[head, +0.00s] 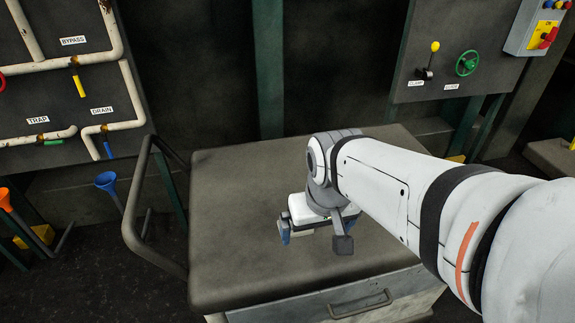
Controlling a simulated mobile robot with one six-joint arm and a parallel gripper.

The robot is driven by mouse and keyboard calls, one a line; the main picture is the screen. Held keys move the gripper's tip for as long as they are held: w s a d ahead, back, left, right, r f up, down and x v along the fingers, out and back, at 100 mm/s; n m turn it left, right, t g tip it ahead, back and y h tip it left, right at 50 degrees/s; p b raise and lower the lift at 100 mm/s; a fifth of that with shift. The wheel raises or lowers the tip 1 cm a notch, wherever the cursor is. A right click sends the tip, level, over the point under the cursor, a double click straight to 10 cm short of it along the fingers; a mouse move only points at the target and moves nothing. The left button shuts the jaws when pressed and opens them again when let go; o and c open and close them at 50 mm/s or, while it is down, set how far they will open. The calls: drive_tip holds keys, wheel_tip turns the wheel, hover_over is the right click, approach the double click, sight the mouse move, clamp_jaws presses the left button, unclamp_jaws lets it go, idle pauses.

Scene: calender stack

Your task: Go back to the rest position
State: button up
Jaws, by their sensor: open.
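My arm reaches in from the right over the grey cart top (235,270). My gripper (312,229) is at its end, low over the middle of the cart top. Its jaws are open, with a blue fingertip showing at its left side. I see nothing between the jaws. The arm hides part of the cart top's right side. I cannot tell how high the gripper is above the surface.
The cart has a bent handle (132,226) at left and a drawer (330,304) in front. A pipe panel (62,62) stands back left, with a blue funnel (107,181) below. A control panel (445,50) with a green handwheel (467,63) stands back right. The cart top is bare.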

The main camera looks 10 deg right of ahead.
drive_tip(key=shift+s, duration=0.2)
drive_tip(key=p+v, duration=0.3)
drive_tip(key=shift+w+r, duration=0.15)
drive_tip(key=shift+w, duration=0.1)
idle(0.8)
